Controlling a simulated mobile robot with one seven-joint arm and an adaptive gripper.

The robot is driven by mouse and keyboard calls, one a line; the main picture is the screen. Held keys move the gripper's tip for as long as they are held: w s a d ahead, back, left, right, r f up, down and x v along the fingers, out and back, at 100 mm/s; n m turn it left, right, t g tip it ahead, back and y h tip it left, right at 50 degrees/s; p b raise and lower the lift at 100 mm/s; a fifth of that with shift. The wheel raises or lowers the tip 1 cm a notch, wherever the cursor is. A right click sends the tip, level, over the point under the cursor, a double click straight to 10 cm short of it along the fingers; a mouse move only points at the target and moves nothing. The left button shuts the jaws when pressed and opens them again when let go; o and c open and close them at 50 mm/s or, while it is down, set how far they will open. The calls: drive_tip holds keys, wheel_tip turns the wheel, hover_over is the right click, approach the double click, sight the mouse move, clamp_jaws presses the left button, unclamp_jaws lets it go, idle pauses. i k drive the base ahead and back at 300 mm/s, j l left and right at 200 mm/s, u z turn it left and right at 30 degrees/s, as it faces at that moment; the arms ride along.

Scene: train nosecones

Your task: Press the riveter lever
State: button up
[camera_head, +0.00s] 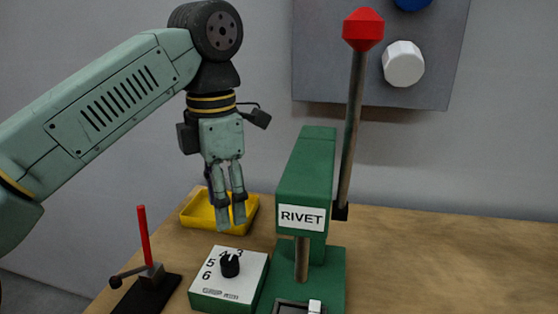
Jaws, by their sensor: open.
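The green riveter (305,190) stands on the wooden table and bears a white RIVET label. Its lever (352,130) is a long metal rod at the right side of the riveter, standing nearly upright, with a red knob (363,30) on top. My gripper (231,222) hangs fingers down to the left of the riveter, apart from the lever. It is open, with a narrow gap between the fingers, and nothing shows between them. The lower front of the riveter's base is cut off by the picture's bottom edge.
A yellow tray (190,222) is behind my gripper. A green and white dial box (205,290) with a black knob stands left of the riveter. A small stand with a red rod (144,235) is at the left. A grey wall panel (320,60) carries white and blue knobs. The table's right side (450,260) is clear.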

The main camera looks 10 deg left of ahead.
sight(364, 29)
drive_tip(key=k, duration=1)
